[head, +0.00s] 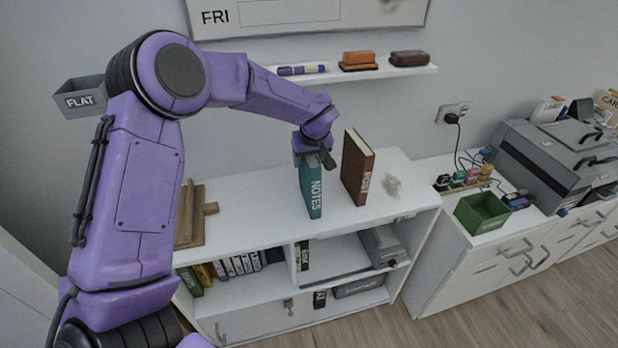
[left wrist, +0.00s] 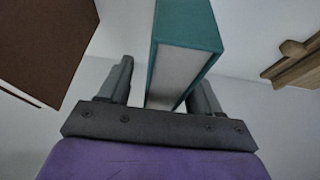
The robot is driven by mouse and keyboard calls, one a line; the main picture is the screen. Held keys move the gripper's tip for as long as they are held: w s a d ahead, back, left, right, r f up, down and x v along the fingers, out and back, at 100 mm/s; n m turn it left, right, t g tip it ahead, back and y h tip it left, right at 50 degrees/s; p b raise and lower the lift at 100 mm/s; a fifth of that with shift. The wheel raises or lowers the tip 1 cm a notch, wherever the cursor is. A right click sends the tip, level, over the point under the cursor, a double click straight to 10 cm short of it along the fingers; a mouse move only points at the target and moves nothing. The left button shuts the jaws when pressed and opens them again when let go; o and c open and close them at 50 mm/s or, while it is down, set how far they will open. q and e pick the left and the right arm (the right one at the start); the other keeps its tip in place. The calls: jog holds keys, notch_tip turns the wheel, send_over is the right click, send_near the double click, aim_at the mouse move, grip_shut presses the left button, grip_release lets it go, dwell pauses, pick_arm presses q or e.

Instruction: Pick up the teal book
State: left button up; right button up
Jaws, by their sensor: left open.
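The teal book (head: 313,194), labelled NOTES on its spine, stands upright on top of the white shelf desk. My left gripper (head: 316,160) is at the book's top end, coming from above. In the left wrist view the teal book (left wrist: 187,50) lies between the two open fingers of my left gripper (left wrist: 163,88), its end reaching down near the palm. The right finger is close to the book's side and a gap shows on the left; I cannot tell whether either touches. My right gripper is not in view.
A brown book (head: 357,168) stands upright just right of the teal book, and it also shows in the left wrist view (left wrist: 45,45). A wooden stand (head: 190,215) is to the left. A wall shelf (head: 345,76) holds markers and erasers above. A green bin (head: 482,212) sits on the right cabinet.

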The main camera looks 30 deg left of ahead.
pick_arm(q)
jog(key=shift+w+d+f, duration=0.1)
jog(key=shift+f+p, duration=0.25)
jog(key=shift+p, duration=0.1)
dwell(0.3)
jog(key=shift+c, duration=0.3)
grip_shut()
jog(key=shift+r, duration=0.15)
dwell(0.9)
